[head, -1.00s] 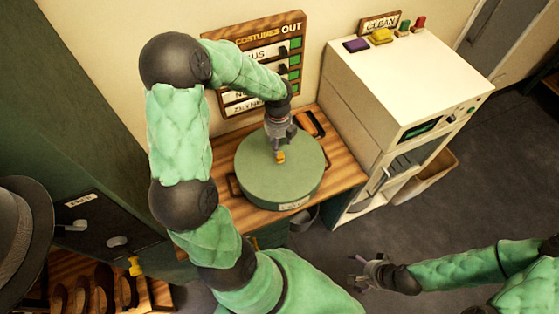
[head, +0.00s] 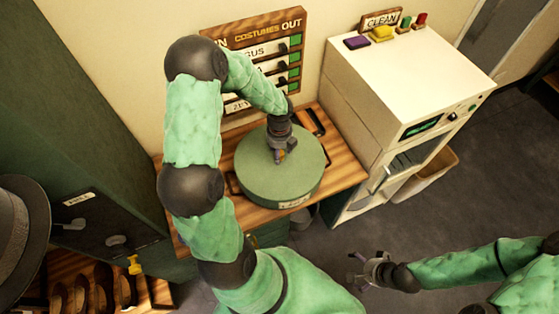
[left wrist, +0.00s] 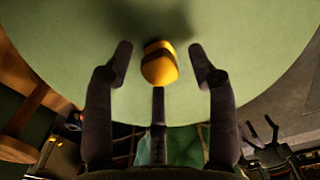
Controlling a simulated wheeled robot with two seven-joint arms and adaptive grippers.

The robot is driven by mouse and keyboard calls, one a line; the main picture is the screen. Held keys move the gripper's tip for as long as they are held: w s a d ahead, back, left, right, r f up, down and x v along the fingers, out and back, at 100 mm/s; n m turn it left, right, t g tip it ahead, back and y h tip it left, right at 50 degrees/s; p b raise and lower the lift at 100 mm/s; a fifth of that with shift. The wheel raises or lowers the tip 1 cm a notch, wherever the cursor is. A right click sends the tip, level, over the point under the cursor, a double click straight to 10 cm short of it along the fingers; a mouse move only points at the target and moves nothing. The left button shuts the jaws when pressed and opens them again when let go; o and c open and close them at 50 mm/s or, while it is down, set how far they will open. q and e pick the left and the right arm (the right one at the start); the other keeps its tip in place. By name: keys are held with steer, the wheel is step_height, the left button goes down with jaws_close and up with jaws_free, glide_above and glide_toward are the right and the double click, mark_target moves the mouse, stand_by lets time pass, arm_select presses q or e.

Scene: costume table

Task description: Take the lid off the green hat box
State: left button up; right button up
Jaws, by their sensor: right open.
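The green round hat box (head: 265,201) stands on a wooden table with its lid (head: 258,168) on. A yellow knob (left wrist: 160,66) sits at the lid's middle. My left gripper (head: 279,157) points down at the lid's middle and mostly hides the knob in the head view. In the left wrist view its dark fingers stand apart, one on each side of the knob, with gaps between. My right gripper (head: 362,270) is open and empty over the floor at the lower right, far from the box.
The wooden table (head: 345,170) has little bare room around the box. A white machine (head: 395,85) stands close on the right. A costume sign board (head: 290,60) is on the wall behind. A grey hat (head: 20,235) is at the far left.

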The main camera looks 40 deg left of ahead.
arm_select(q)
jaws_close()
steer(key=shift+o, duration=1.2)
jaws_free()
steer(key=shift+r, duration=0.1)
